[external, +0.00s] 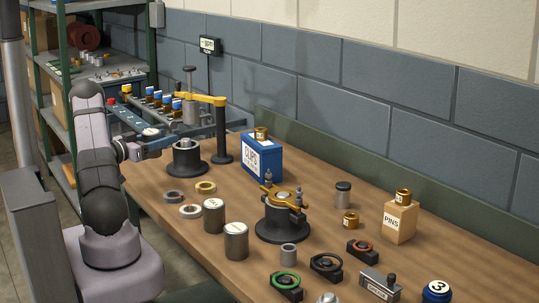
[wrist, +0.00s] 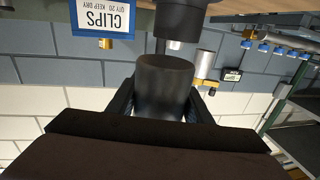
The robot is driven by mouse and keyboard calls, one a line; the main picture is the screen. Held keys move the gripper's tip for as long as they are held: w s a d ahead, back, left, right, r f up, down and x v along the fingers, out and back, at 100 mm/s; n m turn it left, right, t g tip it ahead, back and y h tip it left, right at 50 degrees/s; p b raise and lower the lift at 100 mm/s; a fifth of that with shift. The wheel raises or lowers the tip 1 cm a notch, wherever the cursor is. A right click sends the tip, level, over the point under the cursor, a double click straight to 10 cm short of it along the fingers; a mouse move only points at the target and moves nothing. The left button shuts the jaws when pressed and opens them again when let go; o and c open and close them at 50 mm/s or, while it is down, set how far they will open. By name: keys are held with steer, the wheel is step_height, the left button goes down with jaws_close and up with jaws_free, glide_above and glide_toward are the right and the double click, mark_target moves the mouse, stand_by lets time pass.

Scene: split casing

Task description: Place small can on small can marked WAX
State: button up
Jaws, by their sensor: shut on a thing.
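My gripper (wrist: 163,98) is shut on a dark grey can (wrist: 165,78), with one finger on each side of it in the wrist view. In the external view my gripper (external: 153,140) is at the left, beside the black-based stand; the held can is hard to make out there. Two grey cans with pale marked tops stand upright on the table: one farther back (external: 214,217) and one nearer (external: 236,243). Their lettering is too small to read, so I cannot tell which says WAX. My gripper is above and behind both, apart from them.
A black-based stand (external: 187,170) and a yellow-armed post (external: 222,140) are close to my gripper. A blue CLIPS box (external: 262,163) stands behind. A clamp fixture (external: 283,228), rings (external: 190,211) and a PINS box (external: 400,222) occupy the table. Bare wood lies right of the CLIPS box.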

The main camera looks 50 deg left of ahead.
steer(key=w+d+r+m+h+p, duration=0.2)
steer(key=w+d+r+h, duration=0.1)
steer(key=w+d+r, duration=0.3)
steer(key=w+d+r+m+h+p, duration=0.1)
steer(key=w+d+r+h, duration=0.2)
steer(key=d, duration=0.5)
steer(key=s+d+m+g+h+p, duration=0.1)
steer(key=s+d+m+g+h, duration=0.2)
steer(key=d, duration=0.9)
steer(key=s+d+m+h, duration=0.3)
steer(key=s+d+h, duration=0.2)
steer(key=d, duration=0.6)
step_height(320, 180, down, 7)
steer(key=shift+w, duration=0.2)
steer(key=shift+f+p, duration=0.4)
steer(key=shift+f, duration=1.55)
steer(key=shift+f, duration=0.15)
